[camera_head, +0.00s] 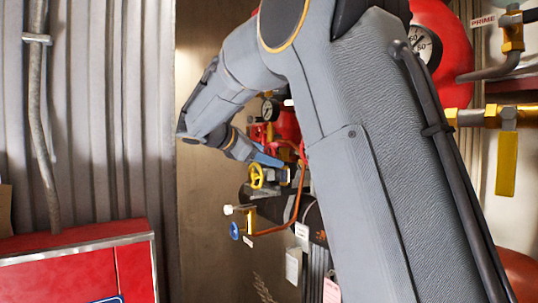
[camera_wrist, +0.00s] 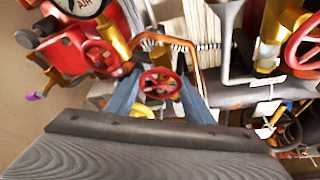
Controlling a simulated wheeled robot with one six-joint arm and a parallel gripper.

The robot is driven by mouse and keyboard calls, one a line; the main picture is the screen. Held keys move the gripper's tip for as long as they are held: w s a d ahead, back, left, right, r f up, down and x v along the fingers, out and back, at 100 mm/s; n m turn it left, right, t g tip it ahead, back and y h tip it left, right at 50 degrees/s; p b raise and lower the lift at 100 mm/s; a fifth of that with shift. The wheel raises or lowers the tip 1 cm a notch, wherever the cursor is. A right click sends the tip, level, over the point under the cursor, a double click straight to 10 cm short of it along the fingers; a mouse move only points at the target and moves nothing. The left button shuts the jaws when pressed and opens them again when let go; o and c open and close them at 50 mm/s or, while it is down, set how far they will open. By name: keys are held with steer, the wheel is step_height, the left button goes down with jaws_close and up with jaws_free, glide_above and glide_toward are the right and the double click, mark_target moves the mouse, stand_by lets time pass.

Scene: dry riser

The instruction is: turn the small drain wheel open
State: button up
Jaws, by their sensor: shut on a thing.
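A small red handwheel (camera_wrist: 160,83), which I take to be the drain wheel, sits between the two blue-grey fingers of my gripper (camera_wrist: 158,80) in the wrist view. The fingers stand at its left and right rim, and my gripper is shut on it. A yellow part (camera_wrist: 138,108) shows just below the wheel. In the head view my gripper (camera_head: 270,160) reaches in among the pipes, and my arm hides much of the scene there. I cannot make out the gripped wheel clearly in that view.
Another red handwheel (camera_wrist: 98,57) is close to the left finger, and a larger one (camera_wrist: 304,42) is at right. A copper pipe (camera_wrist: 172,40) arches beyond the fingers.

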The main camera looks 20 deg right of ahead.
stand_by(0.4)
steer(key=o, duration=1)
steer(key=shift+o, duration=0.2)
